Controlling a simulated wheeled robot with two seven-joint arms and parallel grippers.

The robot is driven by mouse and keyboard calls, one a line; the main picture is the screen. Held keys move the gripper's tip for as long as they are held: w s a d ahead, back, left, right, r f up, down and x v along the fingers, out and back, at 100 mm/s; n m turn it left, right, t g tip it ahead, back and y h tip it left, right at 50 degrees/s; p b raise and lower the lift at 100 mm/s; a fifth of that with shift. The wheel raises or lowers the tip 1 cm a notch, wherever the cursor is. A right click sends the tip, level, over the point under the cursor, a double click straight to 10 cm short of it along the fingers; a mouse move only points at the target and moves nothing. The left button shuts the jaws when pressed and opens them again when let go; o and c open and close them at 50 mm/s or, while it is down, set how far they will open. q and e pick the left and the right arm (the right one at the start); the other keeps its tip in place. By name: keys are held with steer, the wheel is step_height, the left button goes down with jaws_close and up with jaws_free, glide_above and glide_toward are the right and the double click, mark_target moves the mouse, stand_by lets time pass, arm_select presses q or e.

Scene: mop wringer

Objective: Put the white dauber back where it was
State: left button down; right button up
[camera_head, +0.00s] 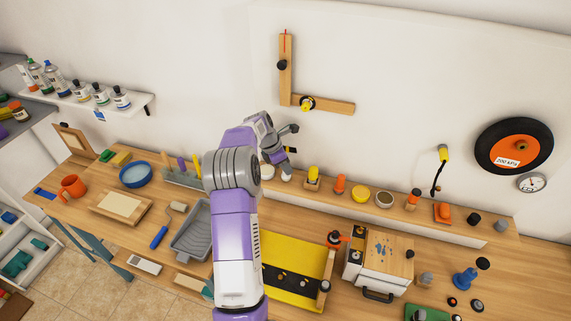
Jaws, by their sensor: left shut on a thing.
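My left arm reaches up from the bottom middle to the back ledge. My left gripper (282,162) points down at the ledge's left part and is shut on the white dauber (287,176), whose pale end shows below the fingers. The arm and fingers hide much of it, and I cannot tell whether it touches the ledge. Another white round piece (267,172) is just left of it. A yellow dauber (313,174) stands in a wooden block to the right. My right gripper is out of view.
Along the ledge (462,233) stand an orange dauber (339,185), a yellow round piece (360,194) and several others. An L-shaped wooden piece (289,75) is on the wall above.

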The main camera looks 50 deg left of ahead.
arm_select(q)
steer(key=shift+f, duration=0.1)
steer(key=c, duration=0.9)
jaws_free()
steer(key=shift+f, duration=0.1)
steer(key=shift+r, duration=0.2)
steer(key=s+a+r+b, duration=0.1)
steer(key=s, duration=0.3)
steer(key=s+a+r+b, duration=0.1)
steer(key=s+a+r, duration=0.1)
steer(key=s, duration=0.2)
steer(key=s+a+r+b, duration=0.1)
steer(key=s+a, duration=0.1)
steer(key=s, duration=0.2)
steer(key=shift+s+a+r, duration=0.25)
steer(key=shift+s+r, duration=0.05)
steer(key=shift+s, duration=0.1)
